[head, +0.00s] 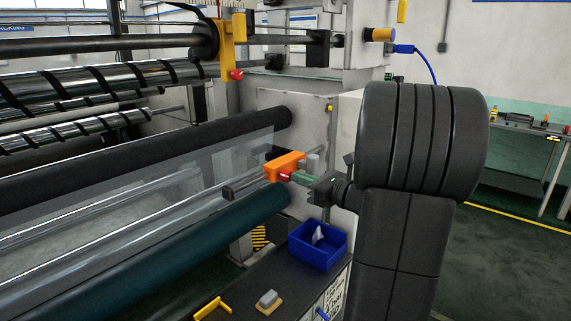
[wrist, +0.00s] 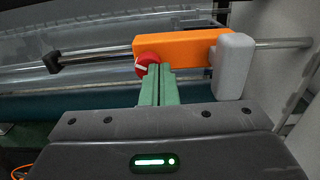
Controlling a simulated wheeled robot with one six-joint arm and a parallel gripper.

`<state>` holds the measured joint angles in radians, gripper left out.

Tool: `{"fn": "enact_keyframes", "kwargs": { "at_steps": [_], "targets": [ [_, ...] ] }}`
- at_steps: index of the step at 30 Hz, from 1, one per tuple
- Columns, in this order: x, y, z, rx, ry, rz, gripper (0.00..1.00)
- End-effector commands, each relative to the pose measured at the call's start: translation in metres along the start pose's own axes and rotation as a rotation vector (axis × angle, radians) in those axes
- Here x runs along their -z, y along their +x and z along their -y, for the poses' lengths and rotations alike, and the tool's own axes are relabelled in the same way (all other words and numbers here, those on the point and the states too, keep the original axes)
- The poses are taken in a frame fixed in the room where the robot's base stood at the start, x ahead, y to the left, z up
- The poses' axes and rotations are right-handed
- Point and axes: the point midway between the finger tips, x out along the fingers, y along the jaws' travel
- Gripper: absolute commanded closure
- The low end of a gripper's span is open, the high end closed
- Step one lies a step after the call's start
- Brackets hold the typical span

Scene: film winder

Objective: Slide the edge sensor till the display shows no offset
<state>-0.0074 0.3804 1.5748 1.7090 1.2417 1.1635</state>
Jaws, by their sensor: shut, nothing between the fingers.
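The edge sensor, an orange block (head: 284,165) with a grey end piece (head: 312,163) and a red knob (head: 284,177), sits on a thin metal rail (head: 242,185) by the clear film's edge. In the wrist view the orange block (wrist: 175,47) spans the upper middle, with the red knob (wrist: 147,64) at its lower left. My gripper (head: 294,178) has its green fingers shut and empty. Its tips (wrist: 160,70) are just right of the knob, close in front of the block; whether they touch is unclear. No offset reading is legible.
Clear film (head: 180,168) runs between a black roller (head: 200,140) and a dark teal roller (head: 210,235). A blue bin (head: 317,247) stands below my gripper on a dark bench, near a sanding-block-like item (head: 268,300). A dark clamp (wrist: 52,62) sits on the rail's left part.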

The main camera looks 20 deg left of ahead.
Motion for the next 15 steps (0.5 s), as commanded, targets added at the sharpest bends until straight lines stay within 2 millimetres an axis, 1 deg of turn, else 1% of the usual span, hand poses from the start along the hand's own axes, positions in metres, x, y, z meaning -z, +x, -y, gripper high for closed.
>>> {"fn": "enact_keyframes", "kwargs": {
  "at_steps": [1, 15],
  "targets": [
    [-0.0025, 0.0011, 0.0008, -0.001, -0.002, 0.005, 1.00],
    [-0.0023, 0.0009, 0.0078, -0.001, -0.002, 0.004, 1.00]
  ]
}}
